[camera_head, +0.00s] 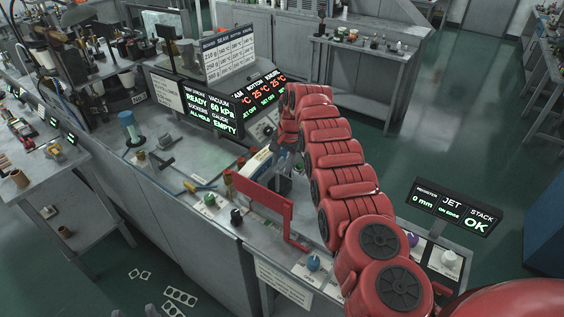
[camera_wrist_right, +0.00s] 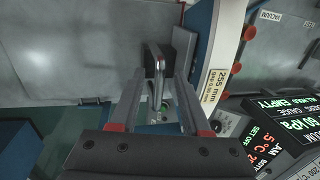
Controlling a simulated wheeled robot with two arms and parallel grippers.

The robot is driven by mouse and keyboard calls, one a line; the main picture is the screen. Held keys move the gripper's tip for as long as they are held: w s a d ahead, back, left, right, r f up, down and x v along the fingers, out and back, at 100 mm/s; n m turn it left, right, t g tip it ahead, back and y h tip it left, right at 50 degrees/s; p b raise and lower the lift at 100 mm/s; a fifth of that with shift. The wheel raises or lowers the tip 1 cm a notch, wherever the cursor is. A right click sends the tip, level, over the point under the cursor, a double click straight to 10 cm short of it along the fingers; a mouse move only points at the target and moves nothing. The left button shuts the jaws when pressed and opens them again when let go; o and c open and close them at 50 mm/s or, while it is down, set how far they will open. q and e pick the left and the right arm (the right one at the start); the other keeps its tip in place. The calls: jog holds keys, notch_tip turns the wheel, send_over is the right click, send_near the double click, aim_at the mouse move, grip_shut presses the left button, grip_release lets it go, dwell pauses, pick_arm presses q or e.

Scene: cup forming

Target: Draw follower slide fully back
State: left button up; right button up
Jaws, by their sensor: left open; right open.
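My right gripper (camera_wrist_right: 159,80) is open in the right wrist view, its two fingers apart. A dark upright plate-like handle (camera_wrist_right: 157,60) on a metal post shows between and just past the fingertips; I cannot tell whether they touch it. It appears to belong to the follower slide, but the slide's body is mostly hidden. A pale rail with a blue edge and a 255 mm label (camera_wrist_right: 214,88) runs beside it. In the head view my red right arm covers most of this spot.
A red bent bar (camera_head: 262,208) stands on the bench left of my right arm. Display panels (camera_head: 210,108) stand behind, reading READY, 60 kPa and EMPTY. A stack display (camera_head: 453,207) stands at the right. Floor at upper right is clear.

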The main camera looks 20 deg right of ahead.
grip_shut()
dwell(1.3)
